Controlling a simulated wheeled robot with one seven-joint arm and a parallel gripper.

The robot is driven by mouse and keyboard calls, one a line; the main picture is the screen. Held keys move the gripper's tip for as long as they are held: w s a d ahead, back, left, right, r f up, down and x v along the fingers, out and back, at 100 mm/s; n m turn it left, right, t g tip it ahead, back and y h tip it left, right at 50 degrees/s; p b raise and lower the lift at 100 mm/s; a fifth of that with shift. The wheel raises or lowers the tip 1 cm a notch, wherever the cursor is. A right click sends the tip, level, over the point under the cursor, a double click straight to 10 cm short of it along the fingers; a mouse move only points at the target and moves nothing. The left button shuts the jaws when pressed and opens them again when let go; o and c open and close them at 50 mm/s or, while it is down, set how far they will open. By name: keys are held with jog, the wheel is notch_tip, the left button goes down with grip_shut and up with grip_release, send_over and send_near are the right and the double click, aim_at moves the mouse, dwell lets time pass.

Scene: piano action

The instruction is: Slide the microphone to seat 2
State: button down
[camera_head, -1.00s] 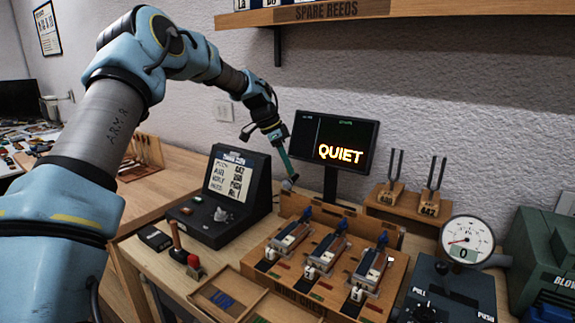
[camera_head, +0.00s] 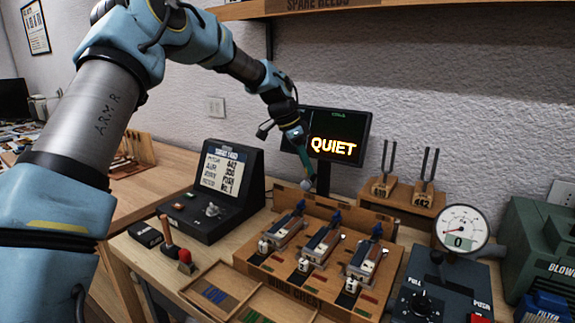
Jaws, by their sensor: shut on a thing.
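The microphone (camera_head: 306,185) shows as a small grey ball at the back edge of the wooden wind chest (camera_head: 285,289). It is behind the seats, just right of the top of the left seat (camera_head: 288,231) and left of the top of the middle seat (camera_head: 321,243). The right seat (camera_head: 365,262) is farther right. My gripper (camera_head: 302,148) points down above the microphone, in front of the monitor, and is shut on it. The fingertips are small and dark here, and I cannot make out exactly where they grip.
The monitor (camera_head: 345,130) reading QUIET stands close behind my gripper. Tuning forks (camera_head: 424,180) stand on a wooden block to the right. A round gauge (camera_head: 461,228) and control box are farther right. A black console (camera_head: 222,190) is on the left. A shelf (camera_head: 235,12) hangs above.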

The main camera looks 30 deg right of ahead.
jog(key=s+d+b, duration=0.1)
jog(key=s+d, duration=0.5)
jog(key=s, duration=0.4)
jog(key=shift+s, duration=0.3)
jog(key=c, duration=0.7)
grip_release()
jog(key=shift+o, duration=0.2)
jog(key=shift+a+r, duration=0.1)
jog(key=b+v, duration=0.2)
jog(key=v, duration=0.8)
jog(key=shift+a+r, duration=0.15)
jog(key=shift+r, duration=0.1)
jog(key=shift+w, duration=0.1)
